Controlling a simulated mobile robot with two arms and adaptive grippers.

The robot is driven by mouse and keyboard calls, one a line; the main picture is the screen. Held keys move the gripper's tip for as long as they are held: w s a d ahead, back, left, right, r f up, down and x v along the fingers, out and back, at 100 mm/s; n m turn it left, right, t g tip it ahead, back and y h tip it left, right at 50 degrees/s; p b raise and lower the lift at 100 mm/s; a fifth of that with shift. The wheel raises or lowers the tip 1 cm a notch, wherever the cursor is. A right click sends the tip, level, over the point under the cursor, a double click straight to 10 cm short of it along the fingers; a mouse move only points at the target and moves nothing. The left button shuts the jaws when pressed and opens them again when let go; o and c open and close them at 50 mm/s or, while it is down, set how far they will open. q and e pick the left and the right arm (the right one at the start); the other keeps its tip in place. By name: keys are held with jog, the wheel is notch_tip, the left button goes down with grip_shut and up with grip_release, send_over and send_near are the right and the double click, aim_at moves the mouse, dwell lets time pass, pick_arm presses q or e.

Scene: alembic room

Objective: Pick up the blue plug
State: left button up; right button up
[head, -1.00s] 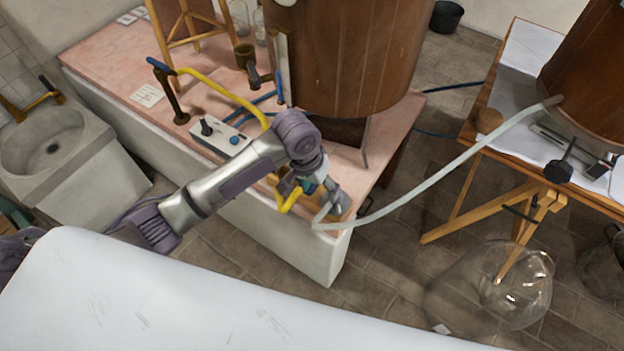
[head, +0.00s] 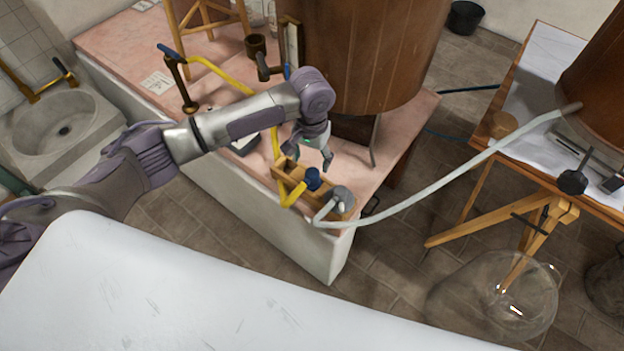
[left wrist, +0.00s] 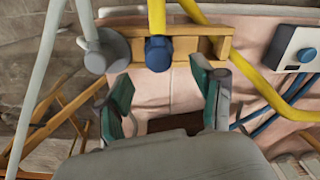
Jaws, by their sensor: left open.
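The blue plug (head: 312,179) sits in a wooden rack (head: 286,167) at the front corner of the pink counter, between a yellow hose and a grey plug (head: 342,199). In the left wrist view the blue plug (left wrist: 158,53) is at top centre, joined to the yellow hose, with the grey plug (left wrist: 107,51) to its left. My left gripper (head: 312,160) is over the counter, just behind the rack. Its fingers (left wrist: 168,97) are spread and empty, apart from the blue plug. My right gripper is not in view.
A large wooden vat (head: 362,55) stands close behind my left gripper. A pale hose (head: 450,175) runs from the rack to the right-hand table. A control box with a blue knob (left wrist: 297,48) lies beside the rack. A white surface (head: 200,290) fills the foreground.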

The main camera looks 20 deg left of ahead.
aim_at(312, 172)
pick_arm(q)
jog(key=shift+d+f, duration=0.1)
jog(key=shift+f, duration=3.05)
jog(key=shift+c, duration=0.4)
jog(key=c, duration=1.2)
